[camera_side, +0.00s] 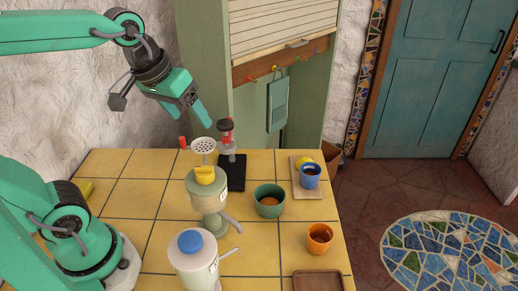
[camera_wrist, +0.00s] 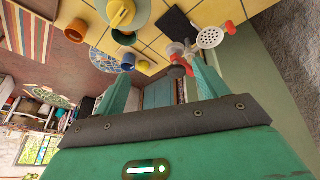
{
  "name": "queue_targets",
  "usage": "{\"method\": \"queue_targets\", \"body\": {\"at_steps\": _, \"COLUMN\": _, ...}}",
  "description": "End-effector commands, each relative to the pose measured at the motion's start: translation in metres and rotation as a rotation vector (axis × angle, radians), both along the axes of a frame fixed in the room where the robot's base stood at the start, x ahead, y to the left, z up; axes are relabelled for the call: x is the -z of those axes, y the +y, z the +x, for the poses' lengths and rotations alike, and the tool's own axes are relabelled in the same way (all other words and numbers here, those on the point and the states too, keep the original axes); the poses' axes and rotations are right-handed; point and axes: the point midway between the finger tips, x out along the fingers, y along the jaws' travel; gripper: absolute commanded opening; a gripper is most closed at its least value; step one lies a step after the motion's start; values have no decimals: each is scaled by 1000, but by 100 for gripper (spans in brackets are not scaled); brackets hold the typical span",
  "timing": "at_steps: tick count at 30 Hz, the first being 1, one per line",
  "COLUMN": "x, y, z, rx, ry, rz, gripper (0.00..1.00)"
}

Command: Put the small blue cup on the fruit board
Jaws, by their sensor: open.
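The small blue cup (camera_side: 310,178) stands upright at the back right of the counter. It appears to rest on the light wooden fruit board (camera_side: 308,194), in front of a yellow fruit (camera_side: 303,161). The cup also shows in the wrist view (camera_wrist: 128,61), with the yellow fruit (camera_wrist: 144,67) close by. My gripper (camera_side: 196,114) is open and empty, raised high above the back left of the counter, well away from the cup. In the wrist view its two fingers (camera_wrist: 162,90) are spread apart with nothing between them.
A green bowl (camera_side: 269,203), an orange cup (camera_side: 320,240) and a brown wooden tray (camera_side: 318,282) stand along the right. A juicer (camera_side: 208,200), a blue-topped appliance (camera_side: 194,258) and a red-and-black press (camera_side: 227,140) on a dark mat (camera_side: 234,180) fill the middle.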

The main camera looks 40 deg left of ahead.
Motion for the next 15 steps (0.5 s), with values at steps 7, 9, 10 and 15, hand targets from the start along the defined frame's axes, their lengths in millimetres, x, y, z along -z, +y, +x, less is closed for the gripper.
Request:
{"method": "queue_targets", "body": {"at_steps": 7, "x": 18, "y": 10, "z": -41, "rx": 146, "ry": -64, "rz": 83, "gripper": 73}}
{"method": "queue_targets", "body": {"at_steps": 9, "x": 22, "y": 11, "z": -47, "rx": 172, "ry": -74, "rz": 99, "gripper": 73}}
{"method": "queue_targets", "body": {"at_steps": 10, "x": 24, "y": 11, "z": -48, "rx": 180, "ry": -77, "rz": 104, "gripper": 73}}
{"method": "queue_targets", "body": {"at_steps": 15, "x": 27, "y": 12, "z": -54, "rx": 204, "ry": -84, "rz": 118, "gripper": 73}}
